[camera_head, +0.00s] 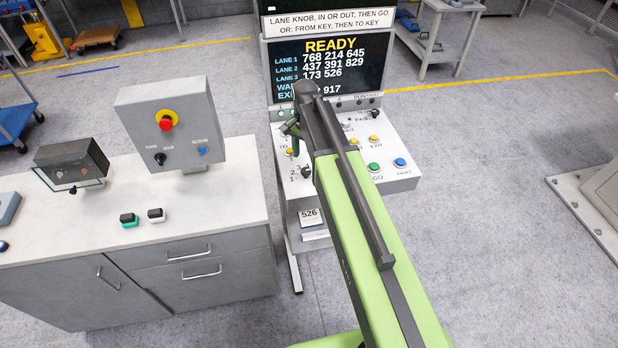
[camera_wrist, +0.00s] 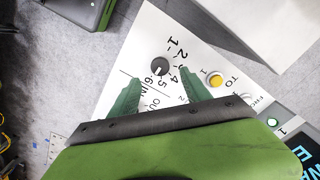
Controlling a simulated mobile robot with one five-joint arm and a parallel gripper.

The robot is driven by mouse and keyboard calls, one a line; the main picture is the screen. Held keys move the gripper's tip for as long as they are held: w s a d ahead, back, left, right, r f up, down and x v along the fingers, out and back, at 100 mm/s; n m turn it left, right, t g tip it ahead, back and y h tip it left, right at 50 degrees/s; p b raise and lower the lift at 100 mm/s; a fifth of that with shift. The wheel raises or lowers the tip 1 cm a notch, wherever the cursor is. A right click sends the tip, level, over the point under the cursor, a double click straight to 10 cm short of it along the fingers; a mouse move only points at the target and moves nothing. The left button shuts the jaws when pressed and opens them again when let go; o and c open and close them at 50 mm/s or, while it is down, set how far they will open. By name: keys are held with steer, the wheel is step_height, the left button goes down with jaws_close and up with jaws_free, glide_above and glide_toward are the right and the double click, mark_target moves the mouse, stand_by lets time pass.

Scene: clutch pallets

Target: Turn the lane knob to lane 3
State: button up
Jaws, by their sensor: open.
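The lane knob is a small dark round knob on the white sloped panel, with printed numbers around part of it. It shows in the wrist view (camera_wrist: 159,66), just beyond and between my fingertips, with a pale mark on its lower side. I cannot tell exactly which number the mark points to. The 3 is hard to make out there. My gripper (camera_wrist: 160,77) has its two green fingers apart, one on each side, with nothing held. In the head view my gripper (camera_head: 294,136) is partly hidden by my arm, above the panel's left part.
The display (camera_head: 330,70) reads READY and lists lanes 1 to 3. Yellow, green and blue buttons, including a blue button (camera_head: 400,162), sit on the panel. A card marked 526 (camera_head: 310,217) is below. A cabinet (camera_head: 185,262) with a red-button box (camera_head: 178,120) stands left.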

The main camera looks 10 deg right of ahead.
mark_target(306, 170)
step_height(306, 170, down, 7)
steer(key=b, duration=0.5)
steer(key=shift+r, duration=0.2)
steer(key=shift+c, duration=0.5)
